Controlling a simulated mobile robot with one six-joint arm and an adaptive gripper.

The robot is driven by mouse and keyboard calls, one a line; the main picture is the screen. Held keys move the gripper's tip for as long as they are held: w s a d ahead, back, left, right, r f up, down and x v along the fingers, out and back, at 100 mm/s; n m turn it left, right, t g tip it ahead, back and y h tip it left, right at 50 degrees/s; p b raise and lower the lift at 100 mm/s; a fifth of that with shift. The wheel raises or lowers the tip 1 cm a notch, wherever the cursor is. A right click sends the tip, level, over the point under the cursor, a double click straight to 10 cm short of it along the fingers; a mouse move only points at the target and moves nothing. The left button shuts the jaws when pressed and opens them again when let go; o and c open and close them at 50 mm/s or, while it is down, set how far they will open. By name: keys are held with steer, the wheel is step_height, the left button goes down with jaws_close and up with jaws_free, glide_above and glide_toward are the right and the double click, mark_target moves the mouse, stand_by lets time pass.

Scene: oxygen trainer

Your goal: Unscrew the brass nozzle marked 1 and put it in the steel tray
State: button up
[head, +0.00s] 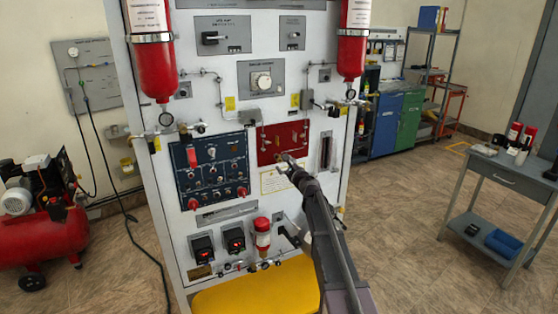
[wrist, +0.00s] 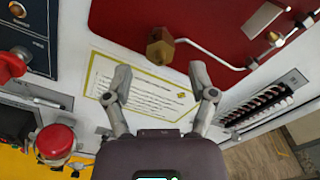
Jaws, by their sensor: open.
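A brass hexagonal fitting (wrist: 160,50) sits on the red panel (wrist: 215,20) in the wrist view, with a thin bent pipe running right from it. A second brass fitting (wrist: 274,38) is at the pipe's far end. No number 1 is readable on either, so I cannot tell which is the marked nozzle. My gripper (wrist: 160,78) is open and empty. Its fingers are spread below the first fitting in the picture, apart from it. In the head view my gripper (head: 288,166) is at the lower edge of the red panel (head: 270,152). I cannot make out a steel tray.
A yellow-bordered label (wrist: 135,92) lies behind the fingers. In the head view, a blue control panel (head: 212,172) is left of my gripper. A grey table (head: 497,170) stands right, with bottles on top and a blue bin below.

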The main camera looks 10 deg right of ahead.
mark_target(281, 160)
steer(key=shift+w+a, duration=0.1)
steer(key=shift+w, duration=0.1)
stand_by(0.4)
steer(key=shift+x, duration=1.7)
jaws_close()
steer(key=shift+n, duration=1.7)
steer(key=shift+n, duration=0.3)
